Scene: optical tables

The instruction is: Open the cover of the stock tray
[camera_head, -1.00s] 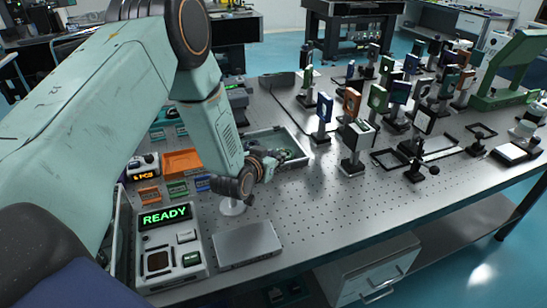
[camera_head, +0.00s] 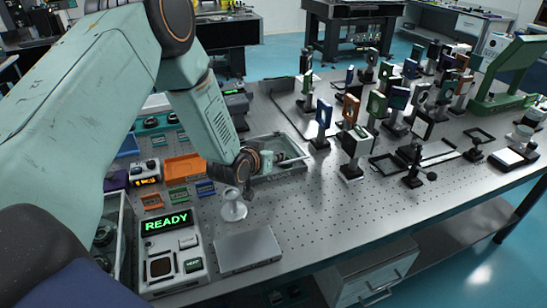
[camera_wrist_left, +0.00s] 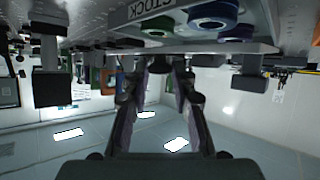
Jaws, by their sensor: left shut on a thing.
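The stock tray (camera_head: 296,168) is a shallow grey tray on the optical table, just beyond my left gripper in the head view. Rounded pieces show inside it. In the left wrist view, the picture is upside down and the tray's front wall carries a STOCK label (camera_wrist_left: 143,9), with green and blue discs behind it. My left gripper (camera_head: 270,162) is at the tray's near side, and its fingers (camera_wrist_left: 170,66) close together at the tray's edge. They are shut on the cover's edge, but the held part is mostly hidden. My right gripper is not in view.
A white pedestal dish (camera_head: 233,208) stands close below my left wrist. A READY panel (camera_head: 170,245), a flat grey box (camera_head: 247,250) and an orange bin (camera_head: 184,168) are nearby. Several upright optics mounts stand right of the tray.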

